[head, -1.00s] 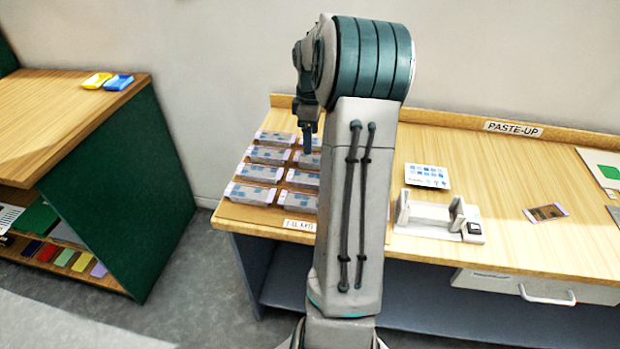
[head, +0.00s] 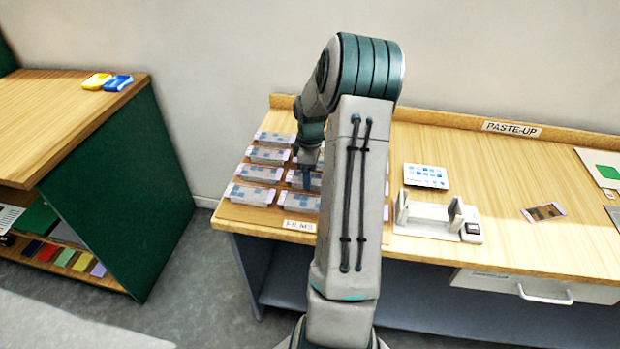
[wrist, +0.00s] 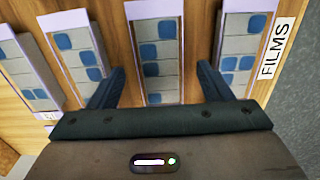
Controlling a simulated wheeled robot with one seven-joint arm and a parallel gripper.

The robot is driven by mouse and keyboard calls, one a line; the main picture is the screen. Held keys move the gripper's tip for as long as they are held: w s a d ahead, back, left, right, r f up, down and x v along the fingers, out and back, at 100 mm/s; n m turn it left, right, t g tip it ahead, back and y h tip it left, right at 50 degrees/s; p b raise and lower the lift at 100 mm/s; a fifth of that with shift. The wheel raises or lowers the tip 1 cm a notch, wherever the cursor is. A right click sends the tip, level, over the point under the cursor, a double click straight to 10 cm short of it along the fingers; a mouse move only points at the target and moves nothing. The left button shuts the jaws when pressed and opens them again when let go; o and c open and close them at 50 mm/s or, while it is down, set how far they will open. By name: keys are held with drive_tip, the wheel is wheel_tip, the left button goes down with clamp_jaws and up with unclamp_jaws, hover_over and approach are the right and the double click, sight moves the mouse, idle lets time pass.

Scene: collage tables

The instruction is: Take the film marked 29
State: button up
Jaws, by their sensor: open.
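My gripper (wrist: 160,82) is open and empty. In the wrist view its fingers stand on either side of a middle film (wrist: 158,55), with other films to the left (wrist: 75,45) and right (wrist: 240,45). In the head view my gripper (head: 305,183) is low over the right column, partly hidden by my arm.
A FILMS label (head: 299,226) is at the table's front edge. To the right are a white card with blue squares (head: 426,176), a grey device (head: 437,216) and a loose dark film (head: 543,212). A green-sided shelf (head: 120,190) stands left, across a floor gap.

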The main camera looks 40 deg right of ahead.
drive_tip(key=shift+c, duration=0.3)
drive_tip(key=c, duration=1)
drive_tip(key=shift+r, duration=0.1)
